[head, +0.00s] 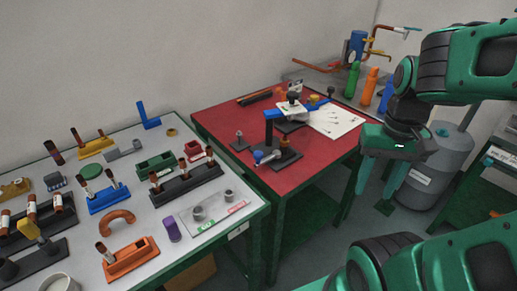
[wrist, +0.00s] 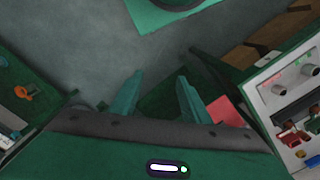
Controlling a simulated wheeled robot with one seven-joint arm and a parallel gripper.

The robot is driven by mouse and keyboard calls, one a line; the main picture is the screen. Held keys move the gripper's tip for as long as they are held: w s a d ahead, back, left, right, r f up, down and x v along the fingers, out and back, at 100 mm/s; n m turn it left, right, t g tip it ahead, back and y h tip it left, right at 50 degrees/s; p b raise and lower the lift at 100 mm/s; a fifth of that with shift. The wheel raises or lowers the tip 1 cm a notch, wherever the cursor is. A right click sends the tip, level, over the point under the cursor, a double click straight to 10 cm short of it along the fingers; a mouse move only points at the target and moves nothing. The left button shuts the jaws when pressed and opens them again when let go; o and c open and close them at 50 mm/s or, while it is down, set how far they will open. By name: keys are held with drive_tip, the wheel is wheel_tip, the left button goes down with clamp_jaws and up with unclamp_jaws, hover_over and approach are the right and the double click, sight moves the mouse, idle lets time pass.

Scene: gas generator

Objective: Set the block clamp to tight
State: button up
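A small clamp-like fixture stands on the red table (head: 225,122) in the head view. It has a black post (head: 269,132), a blue top arm (head: 274,114) and a blue-and-white knob (head: 258,155) low at the front. I cannot tell for sure that it is the block clamp, nor how tight it is set. My gripper (head: 381,188) is to the right of the table's edge, pointing down, well apart from the fixture. Its two green fingers are spread and empty, as the wrist view (wrist: 159,97) also shows.
A white-topped table (head: 150,225) at left holds several coloured blocks and holders. A white sheet (head: 335,122) lies on the red table. Green, orange and blue bottles (head: 370,86) and a grey tank (head: 430,170) stand behind at right.

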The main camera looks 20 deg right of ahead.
drive_tip(key=n+t+y, duration=0.2)
drive_tip(key=n+y, duration=0.2)
drive_tip(key=n, duration=1.5)
approach(258, 153)
drive_tip(key=x, duration=0.8)
drive_tip(key=shift+f, duration=0.15)
drive_tip(key=shift+c, duration=0.7)
clamp_jaws()
drive_tip(key=shift+a, duration=0.1)
